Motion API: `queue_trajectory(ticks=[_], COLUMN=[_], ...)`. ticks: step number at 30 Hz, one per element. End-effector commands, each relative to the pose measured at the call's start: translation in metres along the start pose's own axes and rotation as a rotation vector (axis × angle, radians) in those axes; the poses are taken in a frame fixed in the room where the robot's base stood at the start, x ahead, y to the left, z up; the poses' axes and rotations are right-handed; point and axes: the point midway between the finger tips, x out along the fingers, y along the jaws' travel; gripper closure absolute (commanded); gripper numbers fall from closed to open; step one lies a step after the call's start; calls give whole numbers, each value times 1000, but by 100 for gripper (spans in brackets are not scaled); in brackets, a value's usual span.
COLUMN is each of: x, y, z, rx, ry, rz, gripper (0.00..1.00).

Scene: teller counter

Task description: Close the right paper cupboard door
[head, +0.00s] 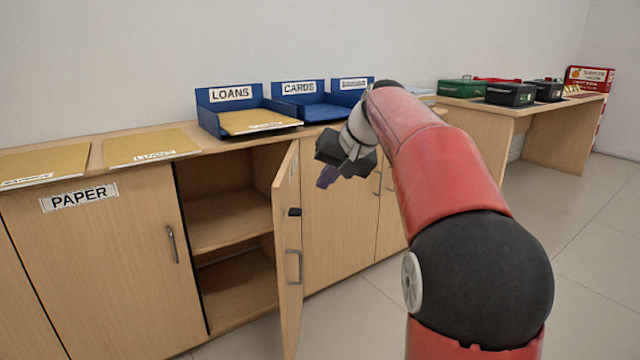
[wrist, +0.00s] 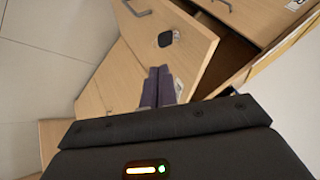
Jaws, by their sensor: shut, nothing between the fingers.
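The right paper cupboard door (head: 287,250) stands wide open, swung out from the cabinet, with a grey bar handle and a small black fitting on its face. The door also shows in the wrist view (wrist: 190,50), with its handle (wrist: 138,8) at the top left. The cupboard opening (head: 230,215) shows empty shelves. My gripper (head: 327,178) is shut and empty, to the right of the door's upper part in the head view. In the wrist view its purple fingertips (wrist: 160,72) are together in front of the door's face; whether they touch it I cannot tell.
The left door (head: 110,260), labelled PAPER, is shut. Blue trays (head: 230,98) marked LOANS and CARDS and yellow folders (head: 150,147) lie on the countertop. A desk (head: 490,115) with cash boxes stands at the right. Floor (head: 590,260) at the right is clear.

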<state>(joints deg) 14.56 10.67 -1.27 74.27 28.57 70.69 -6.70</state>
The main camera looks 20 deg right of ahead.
Motion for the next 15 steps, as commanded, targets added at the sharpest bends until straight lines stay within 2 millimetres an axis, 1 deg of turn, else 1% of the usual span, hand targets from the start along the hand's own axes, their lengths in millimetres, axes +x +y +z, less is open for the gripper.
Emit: queue_trajectory(ticks=[1,9,10,12,15], x=[15,73,78,80,86], y=[1,0,0,-14,-25], z=[2,2,2,1,1], rx=[0,-2,-2,-6,-4], ry=[-4,-4,-4,-2,-1], rz=[-1,-1,-1,-1,-1], gripper=[100,100,100,100,100])
